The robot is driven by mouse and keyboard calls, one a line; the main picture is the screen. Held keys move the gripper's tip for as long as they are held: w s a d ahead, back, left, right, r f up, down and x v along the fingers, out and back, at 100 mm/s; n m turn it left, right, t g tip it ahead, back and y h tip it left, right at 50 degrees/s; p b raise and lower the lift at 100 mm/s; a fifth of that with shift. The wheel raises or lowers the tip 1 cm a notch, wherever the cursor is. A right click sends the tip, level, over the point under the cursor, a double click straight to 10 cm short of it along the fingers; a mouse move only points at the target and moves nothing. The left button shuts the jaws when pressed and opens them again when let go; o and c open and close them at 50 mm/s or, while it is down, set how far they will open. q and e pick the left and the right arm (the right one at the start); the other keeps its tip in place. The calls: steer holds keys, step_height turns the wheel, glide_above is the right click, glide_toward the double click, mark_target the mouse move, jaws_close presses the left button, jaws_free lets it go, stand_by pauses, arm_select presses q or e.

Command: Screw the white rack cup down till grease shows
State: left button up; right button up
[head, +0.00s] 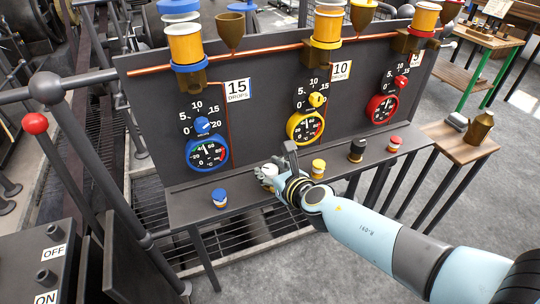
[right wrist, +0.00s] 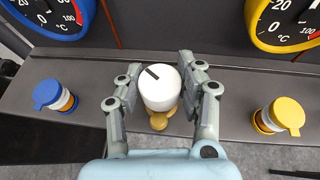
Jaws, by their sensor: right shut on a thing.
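The white rack cup (head: 268,170) is on the shelf in front of the dark panel, between the blue cup and the yellow cup. In the right wrist view the white cup (right wrist: 159,92) has a dark line on its top, and a tan-gold part shows below it. No grease can be made out. My right gripper (head: 277,171) is shut on the white cup, with one finger on each side in the right wrist view (right wrist: 160,84). My left gripper does not show.
A blue cup (head: 220,197), a yellow cup (head: 318,167), a black cup (head: 357,150) and a red cup (head: 394,146) share the shelf (head: 240,207). Gauges and dials are on the panel (head: 262,110) behind. A red-knobbed lever (head: 36,124) stands at left.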

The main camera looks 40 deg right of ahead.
steer(key=shift+w+a+r+m+g+h+p, duration=0.1)
steer(key=shift+m+g+h+p, duration=0.1)
steer(key=shift+m+h, duration=0.35)
steer(key=shift+r+m+g+h+p, duration=0.1)
steer(key=shift+m+h+p, duration=0.1)
steer(key=shift+m+h, duration=0.3)
steer(key=shift+f+m+h, duration=0.15)
steer(key=shift+m+h, duration=0.7)
steer(key=shift+h, duration=0.3)
steer(key=shift+m+g+h+b, duration=0.8)
steer(key=shift+m+g+h, duration=0.6)
steer(key=shift+m+h, duration=0.35)
steer(key=shift+m, duration=0.25)
steer(key=o, duration=1.2)
